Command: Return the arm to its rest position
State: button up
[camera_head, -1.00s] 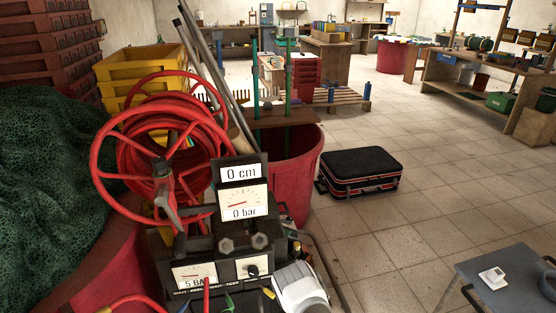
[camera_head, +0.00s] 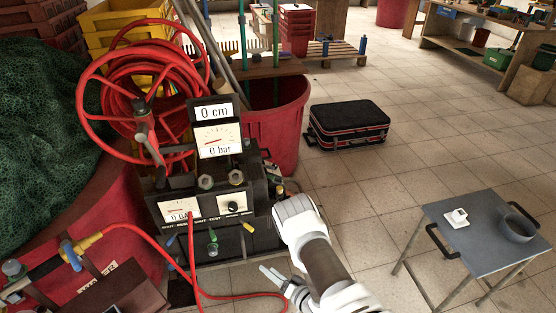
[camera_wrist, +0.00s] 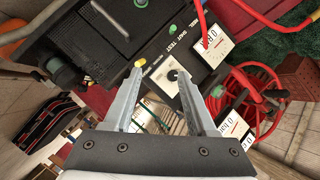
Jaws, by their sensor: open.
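My gripper (camera_head: 272,275) is low at the bottom centre of the head view, in front of the black machine (camera_head: 262,208). Its two metal fingers also show in the wrist view (camera_wrist: 160,77), apart with nothing held between them. The white and brown arm (camera_head: 325,262) reaches up from the bottom edge, bent at a white joint. In the wrist view, the machine's panel with a black knob, a yellow-tipped lever and a gauge (camera_wrist: 206,45) lies beyond the fingertips. I cannot tell the distance to it.
A red hose (camera_head: 245,297) runs along the floor near my gripper. A black suitcase (camera_head: 348,124) lies on otherwise open tiles.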

jog(key=w+d+r+h+p, duration=0.15)
jog(key=w+r+h, duration=0.25)
jog(key=w+r, duration=1.05)
jog(key=s+d+r+g+h+p, duration=0.1)
jog(key=d+r+h, duration=0.3)
jog(key=r, duration=1)
jog(key=s+d+r+h+p, duration=0.15)
jog(key=d+r, duration=0.55)
jog(key=r, duration=0.7)
jog(key=s+d+r+g, duration=0.1)
jog(key=s+r, duration=0.3)
jog(key=s, duration=0.6)
jog(key=s+d+r+n+g, duration=0.1)
jog(key=s+r, duration=0.4)
jog(key=s, duration=0.5)
jog(key=s+d+r+g+p, duration=0.1)
jog(key=s+r, duration=0.4)
jog(key=s, duration=0.5)
jog(key=shift+s+d+r+n+g+h, duration=0.15)
jog(key=shift+s+r+n+g+h, duration=0.1)
jog(key=shift+s+n+g+h, duration=0.3)
jog(key=shift+w, duration=0.2)
